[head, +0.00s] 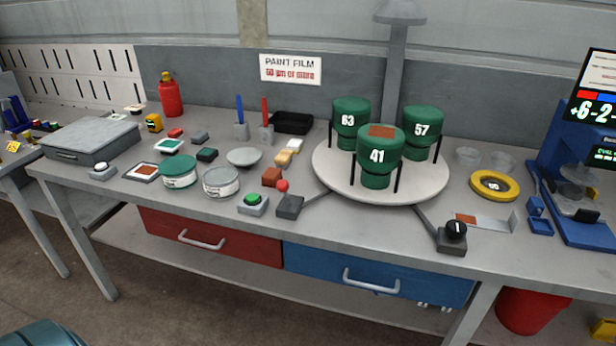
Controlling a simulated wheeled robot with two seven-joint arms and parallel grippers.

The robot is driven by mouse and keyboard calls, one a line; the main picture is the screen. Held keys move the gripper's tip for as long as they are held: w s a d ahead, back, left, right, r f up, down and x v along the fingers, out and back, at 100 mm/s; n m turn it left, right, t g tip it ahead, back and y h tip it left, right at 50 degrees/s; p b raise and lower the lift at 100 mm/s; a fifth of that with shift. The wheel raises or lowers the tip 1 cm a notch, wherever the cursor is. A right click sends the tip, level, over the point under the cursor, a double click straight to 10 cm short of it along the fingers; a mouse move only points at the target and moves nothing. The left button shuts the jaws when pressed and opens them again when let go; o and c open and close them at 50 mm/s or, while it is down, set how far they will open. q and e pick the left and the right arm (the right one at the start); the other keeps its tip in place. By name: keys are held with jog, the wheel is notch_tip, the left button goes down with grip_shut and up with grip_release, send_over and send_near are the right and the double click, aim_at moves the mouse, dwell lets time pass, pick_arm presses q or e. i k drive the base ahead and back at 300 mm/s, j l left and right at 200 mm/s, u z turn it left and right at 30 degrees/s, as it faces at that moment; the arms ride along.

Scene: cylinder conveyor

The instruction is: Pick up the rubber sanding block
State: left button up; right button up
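Several small blocks lie on the grey workbench (330,222), and I cannot tell for sure which is the rubber sanding block. A reddish-brown block (271,177) lies near the bench's middle, left of the turntable. A dark green block (207,155) and a grey block (199,137) lie farther left and back. A small red block (175,133) lies beside the grey one. A tan and yellow block (282,160) lies behind the reddish-brown one. Neither of my grippers shows in the head view.
A white turntable (325,178) with green numbered cylinders (350,125) stands right of the blocks. Paint tins (220,184), a grey dish (244,157) and a green button box (253,203) crowd the near side. A grey case (90,140) sits at left.

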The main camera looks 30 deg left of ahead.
aim_at(270, 178)
jog(key=j+z, duration=0.4)
jog(key=k+j+z, duration=0.2)
jog(key=j+z, duration=0.2)
jog(key=k+j+z, duration=0.1)
jog(key=j, duration=0.35)
jog(key=k+j+z, duration=0.15)
jog(key=k+j, duration=0.15)
jog(key=k+j+z, duration=0.1)
jog(key=k+j, duration=0.15)
jog(key=j, duration=0.25)
jog(key=k+j+z, duration=0.1)
jog(key=j, duration=0.25)
jog(key=k+j, duration=0.45)
jog(key=j, duration=0.15)
jog(key=k+j, duration=0.45)
jog(key=j, duration=0.15)
